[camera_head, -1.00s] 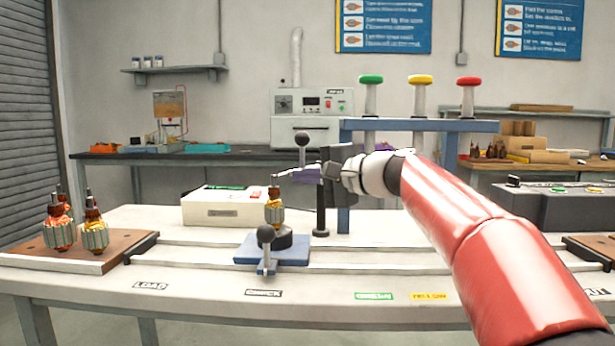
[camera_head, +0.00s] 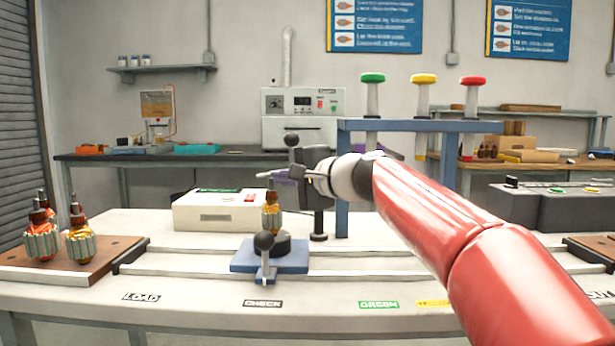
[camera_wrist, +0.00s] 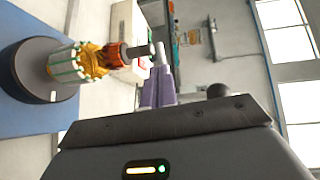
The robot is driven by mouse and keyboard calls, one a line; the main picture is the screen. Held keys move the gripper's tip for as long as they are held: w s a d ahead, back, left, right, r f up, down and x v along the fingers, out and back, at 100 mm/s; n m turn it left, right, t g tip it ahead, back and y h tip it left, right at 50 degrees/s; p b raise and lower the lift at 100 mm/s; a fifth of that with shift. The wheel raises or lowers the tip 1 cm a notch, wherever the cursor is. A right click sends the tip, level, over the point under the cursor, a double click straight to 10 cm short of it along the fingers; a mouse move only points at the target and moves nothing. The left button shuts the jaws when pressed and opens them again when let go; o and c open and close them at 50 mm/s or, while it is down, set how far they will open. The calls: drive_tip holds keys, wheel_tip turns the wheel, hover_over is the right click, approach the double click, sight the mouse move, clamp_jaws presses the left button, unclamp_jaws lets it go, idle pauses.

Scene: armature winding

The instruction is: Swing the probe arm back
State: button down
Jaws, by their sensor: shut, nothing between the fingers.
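My gripper (camera_head: 283,177) has purple fingers, pressed together and empty, pointing left just above and behind the armature. The fingers also show in the wrist view (camera_wrist: 158,90). The armature (camera_head: 272,216), copper and green-white, stands upright on the blue carriage (camera_head: 243,262); it lies sideways in the wrist view (camera_wrist: 85,62). The probe arm's black post (camera_head: 319,226) stands behind and right of it. A black ball knob (camera_head: 291,140) rises above my fingers. The probe arm itself is mostly hidden behind my gripper. I cannot tell whether my fingers touch it.
A white box (camera_head: 205,212) sits behind the armature. A second black ball handle (camera_head: 264,241) stands at the carriage front. Several armatures (camera_head: 42,240) stand on the brown board at left. A blue frame (camera_head: 343,190) rises close right of the post. The rails at left are clear.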

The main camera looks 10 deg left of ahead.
drive_tip(key=w+a+m+t+h+p, duration=0.1)
drive_tip(key=w+a+p, duration=0.3)
drive_tip(key=w+a, duration=0.1)
drive_tip(key=shift+w+a+m+t, duration=0.3)
drive_tip(key=shift+w, duration=0.25)
drive_tip(key=shift+w, duration=0.1)
idle(0.4)
drive_tip(key=b+v, duration=0.2)
drive_tip(key=v, duration=0.5)
drive_tip(key=shift+s+d+r+b, duration=0.15)
drive_tip(key=shift+s+d+b, duration=0.05)
drive_tip(key=shift+s+b, duration=0.15)
